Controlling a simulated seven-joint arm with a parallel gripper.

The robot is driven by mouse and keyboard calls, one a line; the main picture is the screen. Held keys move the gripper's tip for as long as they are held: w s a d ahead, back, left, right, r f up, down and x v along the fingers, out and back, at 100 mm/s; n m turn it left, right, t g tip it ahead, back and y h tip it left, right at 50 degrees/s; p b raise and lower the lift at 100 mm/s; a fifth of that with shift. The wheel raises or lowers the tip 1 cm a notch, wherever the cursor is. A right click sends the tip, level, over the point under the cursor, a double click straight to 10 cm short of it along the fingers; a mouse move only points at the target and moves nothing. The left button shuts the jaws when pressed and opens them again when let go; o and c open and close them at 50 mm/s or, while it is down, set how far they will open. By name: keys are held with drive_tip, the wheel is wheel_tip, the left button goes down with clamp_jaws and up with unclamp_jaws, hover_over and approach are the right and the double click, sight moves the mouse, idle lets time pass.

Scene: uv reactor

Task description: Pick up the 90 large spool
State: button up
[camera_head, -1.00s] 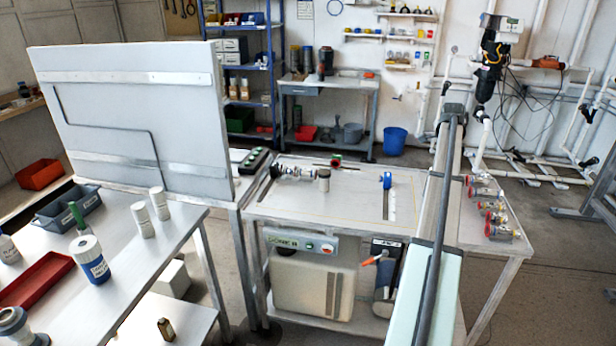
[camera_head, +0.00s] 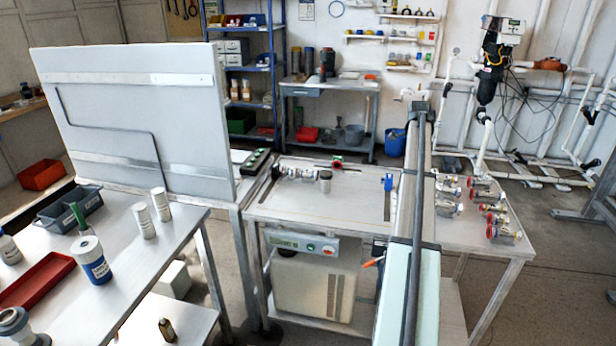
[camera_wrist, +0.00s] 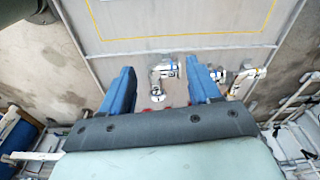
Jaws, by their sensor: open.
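In the wrist view, a bent, elbow-shaped spool (camera_wrist: 157,75) with shiny flanged ends lies on the table top; it looks like the 90 large spool, but I cannot read a label. My gripper (camera_wrist: 160,78) is open, with one blue finger on each side of this spool in the picture. The gap in height between fingers and spool is hard to tell. In the head view, fittings (camera_head: 447,207) just right of my arm may include this spool.
Several other glass-and-metal spools (camera_head: 492,208) lie close by on the right of the table (camera_head: 470,243); some show in the wrist view right of the right finger (camera_wrist: 245,80).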

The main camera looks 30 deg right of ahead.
drive_tip(key=w+a+n, duration=0.1)
drive_tip(key=w+a, duration=0.5)
drive_tip(key=w, duration=0.3)
drive_tip(key=w+a+n, duration=0.1)
drive_tip(key=w+a, duration=0.5)
drive_tip(key=w, duration=0.3)
drive_tip(key=w+a+f+n, duration=0.1)
drive_tip(key=w+a, duration=0.6)
drive_tip(key=w, duration=0.2)
drive_tip(key=shift+w+n+t+y, duration=0.3)
drive_tip(key=shift+w, duration=0.05)
drive_tip(key=w+a, duration=0.2)
drive_tip(key=w, duration=0.2)
drive_tip(key=m+t+y, duration=0.1)
drive_tip(key=m, duration=0.4)
approach(308, 172)
drive_tip(key=f, duration=0.3)
drive_tip(key=w+f, duration=0.1)
drive_tip(key=f, duration=0.2)
drive_tip(key=shift+w+d+f, duration=0.15)
drive_tip(key=shift+w+d, duration=0.05)
drive_tip(key=shift+d, duration=0.05)
drive_tip(key=f, duration=0.4)
drive_tip(key=shift+s+a, duration=0.2)
drive_tip(key=shift+a, duration=0.15)
drive_tip(key=shift+w+f, duration=0.1)
drive_tip(key=shift+f, duration=0.45)
clamp_jaws()
